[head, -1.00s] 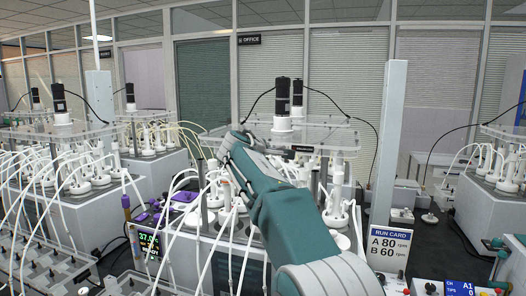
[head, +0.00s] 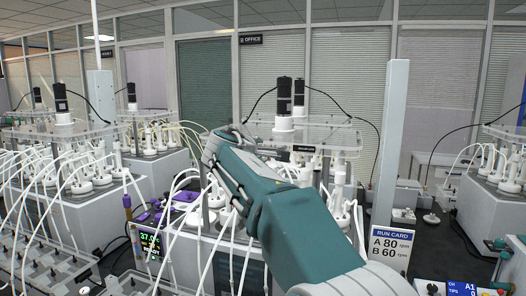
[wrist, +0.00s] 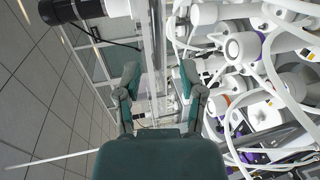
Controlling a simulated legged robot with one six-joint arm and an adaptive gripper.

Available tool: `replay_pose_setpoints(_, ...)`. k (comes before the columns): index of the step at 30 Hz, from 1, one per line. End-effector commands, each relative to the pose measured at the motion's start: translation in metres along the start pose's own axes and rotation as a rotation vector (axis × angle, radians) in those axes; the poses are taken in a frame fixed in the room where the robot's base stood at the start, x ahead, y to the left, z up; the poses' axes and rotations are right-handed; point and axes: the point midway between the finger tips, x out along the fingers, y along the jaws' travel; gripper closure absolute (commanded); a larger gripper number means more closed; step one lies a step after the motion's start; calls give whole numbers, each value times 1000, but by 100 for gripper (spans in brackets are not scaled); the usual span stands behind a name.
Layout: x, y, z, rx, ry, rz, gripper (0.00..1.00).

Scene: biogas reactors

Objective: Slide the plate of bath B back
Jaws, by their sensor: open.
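A clear plate (head: 335,137) with a black stirrer motor (head: 284,97) on top sits level above the middle bath, behind my arm. No letter B is readable on it. In the wrist view, turned on its side, a clear plate (wrist: 153,45) shows nearly edge-on, with the motor (wrist: 70,8) at the upper left. My gripper (wrist: 160,82) is open, one finger on each side of the plate's line. I cannot tell whether either finger touches it. In the head view my arm reaches up to the plate's left front, and the fingers cannot be made out.
White bottles with tubes (wrist: 242,48) crowd the right of the wrist view. A grey post (head: 391,140) stands right of the bath, above a run card (head: 391,246). A temperature display (head: 149,243) is at front left. Other baths stand left and right.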

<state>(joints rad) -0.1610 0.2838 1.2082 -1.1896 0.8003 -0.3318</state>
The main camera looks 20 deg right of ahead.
Motion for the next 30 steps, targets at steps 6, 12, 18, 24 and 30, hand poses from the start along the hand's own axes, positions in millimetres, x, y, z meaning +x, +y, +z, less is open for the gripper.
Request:
replay_pose_setpoints(6,-40,-1,-2,-1,3,0,49)
replay_pose_setpoints(12,-53,-2,-2,-2,1,-1,49)
replay_pose_setpoints(18,-54,-2,-2,-2,0,-1,49)
replay_pose_setpoints(24,-59,-9,11,33,-2,-38,49)
replay_pose_setpoints(30,-94,-61,72,227,-24,-244,49)
